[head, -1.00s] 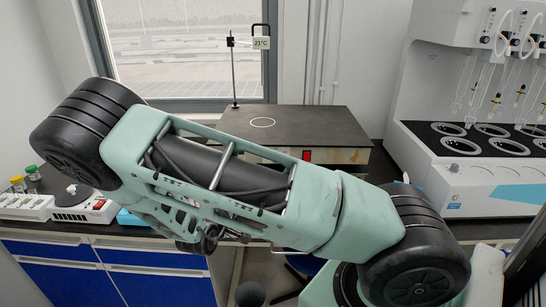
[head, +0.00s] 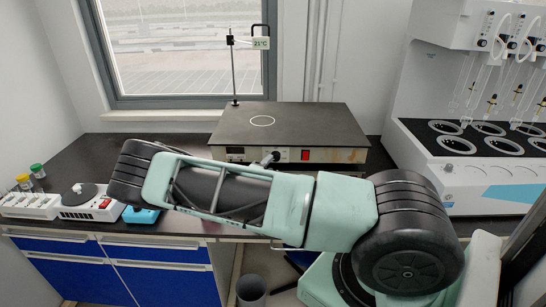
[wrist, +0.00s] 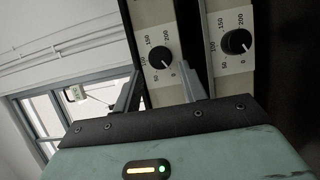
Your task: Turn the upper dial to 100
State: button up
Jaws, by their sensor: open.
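In the wrist view, two black round dials sit on pale panels with scales from 0 to 200. The left dial (wrist: 161,57) lies just beyond and roughly between my fingertips. The right dial (wrist: 236,42) is beyond the right finger. White marks on both knobs seem to point near 0. The view is tilted, so I cannot tell which dial is the upper one. My gripper (wrist: 160,88) is open and empty, with no clear contact on either dial.
A dark-topped bench unit (head: 320,125) with a red switch stands behind my arm. A white distiller (head: 490,175) with several round openings is at the right. Small white devices (head: 88,203) and capped vials (head: 38,170) stand at the left.

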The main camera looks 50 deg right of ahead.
aim_at(275, 159)
jog(key=shift+p+x, duration=0.6)
jog(key=shift+x, duration=1.65)
jog(key=c, duration=0.7)
